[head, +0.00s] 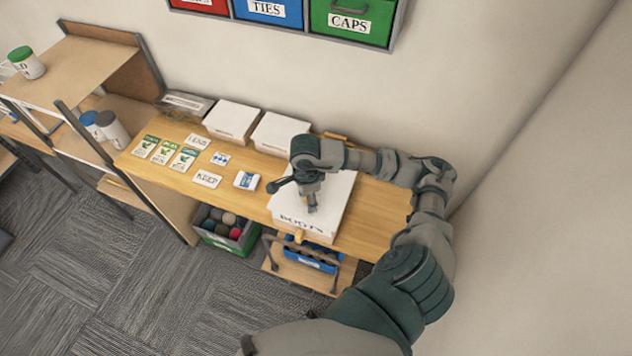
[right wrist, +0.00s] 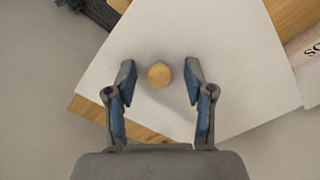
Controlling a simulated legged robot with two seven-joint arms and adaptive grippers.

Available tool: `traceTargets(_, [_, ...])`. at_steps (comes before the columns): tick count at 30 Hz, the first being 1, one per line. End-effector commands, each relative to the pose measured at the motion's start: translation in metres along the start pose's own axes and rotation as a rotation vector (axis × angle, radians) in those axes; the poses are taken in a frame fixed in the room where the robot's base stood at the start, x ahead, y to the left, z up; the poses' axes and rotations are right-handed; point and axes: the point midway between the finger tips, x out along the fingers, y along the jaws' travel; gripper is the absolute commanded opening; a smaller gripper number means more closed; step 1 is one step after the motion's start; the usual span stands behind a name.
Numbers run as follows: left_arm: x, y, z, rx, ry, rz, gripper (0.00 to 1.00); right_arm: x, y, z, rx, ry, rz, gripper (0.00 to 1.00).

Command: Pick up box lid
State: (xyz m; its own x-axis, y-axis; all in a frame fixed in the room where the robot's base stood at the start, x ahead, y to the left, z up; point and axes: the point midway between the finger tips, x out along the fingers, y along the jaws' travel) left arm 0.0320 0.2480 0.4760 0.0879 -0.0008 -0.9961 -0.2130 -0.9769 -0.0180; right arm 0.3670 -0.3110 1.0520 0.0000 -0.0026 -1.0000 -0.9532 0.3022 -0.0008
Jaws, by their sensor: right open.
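The box lid (head: 335,198) is the white top of a box (head: 300,227) labelled "BOOTS" at the right part of the wooden table. In the right wrist view the white lid (right wrist: 215,40) fills the middle and has a round wooden knob (right wrist: 160,74). My right gripper (head: 312,208) is over the lid, pointing down. In the right wrist view its open fingers (right wrist: 160,82) stand on either side of the knob, with a gap on both sides. The knob is hidden behind the gripper in the head view. My left gripper is not in view.
Cards (head: 207,179) lie on the table's left part. A shelf unit (head: 75,68) stands at the far left. Bins of balls (head: 229,226) and a blue tray (head: 311,259) sit below.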

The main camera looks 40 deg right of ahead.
Motion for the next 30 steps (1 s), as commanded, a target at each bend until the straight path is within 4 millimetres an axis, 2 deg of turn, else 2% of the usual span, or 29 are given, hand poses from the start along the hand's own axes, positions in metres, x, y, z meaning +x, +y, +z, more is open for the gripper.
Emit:
traceTargets(3, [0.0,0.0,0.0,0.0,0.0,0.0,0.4,0.0,0.0,0.0,0.0,0.0,0.0,0.53])
traceTargets(9, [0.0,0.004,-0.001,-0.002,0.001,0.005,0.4,0.0,0.0,0.001,0.0,0.001,0.001,0.03])
traceTargets(10, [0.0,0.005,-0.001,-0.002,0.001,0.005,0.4,0.0,0.001,0.001,0.0,0.001,0.001,0.0])
traceTargets(23, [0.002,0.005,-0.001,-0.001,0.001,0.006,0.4,-0.004,0.0,0.001,0.0,-0.001,0.001,0.0])
traceTargets(30, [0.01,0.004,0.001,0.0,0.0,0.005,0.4,-0.032,-0.001,0.001,-0.001,-0.002,-0.004,0.0])
